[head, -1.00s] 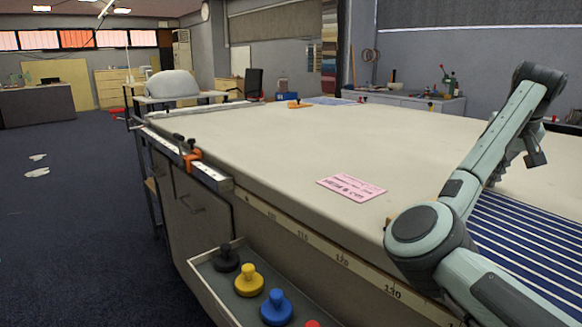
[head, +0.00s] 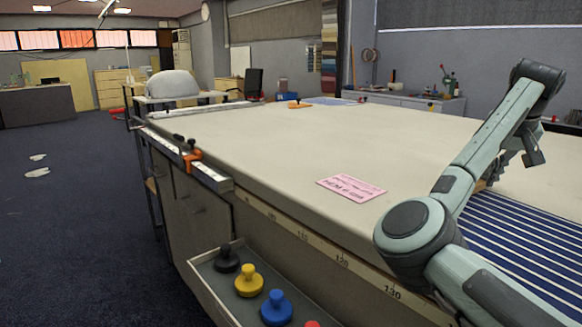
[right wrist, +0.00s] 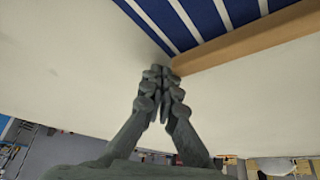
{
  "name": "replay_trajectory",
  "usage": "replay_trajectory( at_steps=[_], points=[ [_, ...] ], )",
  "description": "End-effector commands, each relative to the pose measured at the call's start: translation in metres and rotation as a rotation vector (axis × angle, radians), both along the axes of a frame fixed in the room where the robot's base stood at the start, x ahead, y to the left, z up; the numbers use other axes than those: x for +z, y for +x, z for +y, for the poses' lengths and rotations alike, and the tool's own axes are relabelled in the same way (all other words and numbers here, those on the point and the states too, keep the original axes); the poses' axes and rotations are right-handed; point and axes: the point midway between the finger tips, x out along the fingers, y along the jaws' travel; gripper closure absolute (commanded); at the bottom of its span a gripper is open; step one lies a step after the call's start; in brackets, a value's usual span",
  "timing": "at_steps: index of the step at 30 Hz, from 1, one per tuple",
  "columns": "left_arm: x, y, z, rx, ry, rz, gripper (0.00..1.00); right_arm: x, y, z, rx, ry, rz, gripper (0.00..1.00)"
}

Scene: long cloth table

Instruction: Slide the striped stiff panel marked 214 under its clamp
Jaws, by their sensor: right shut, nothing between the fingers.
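The blue and white striped panel (head: 525,235) lies on the table at the right, partly behind my right arm. No number is readable on it. In the right wrist view its stripes (right wrist: 205,20) end along a tan bar (right wrist: 250,45). My right gripper (right wrist: 160,74) is shut and empty, its fingertips close to the bar's end; I cannot tell whether they touch.
The cloth table (head: 300,150) is mostly bare between rail and panel. A pink card (head: 351,188) lies near the front edge. A small orange item (head: 298,104) is at the far side. An open tray (head: 215,283) below the front edge holds black, yellow, blue and red knobbed pieces.

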Motion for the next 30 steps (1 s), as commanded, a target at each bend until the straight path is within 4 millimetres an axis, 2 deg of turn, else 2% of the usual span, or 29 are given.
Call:
replay_trajectory(
  at_steps=[30],
  points=[
    [-0.008,0.000,0.000,0.000,0.000,0.000,0.00,-0.003,-0.011,0.019,0.001,0.004,0.005,1.00]
  ],
)
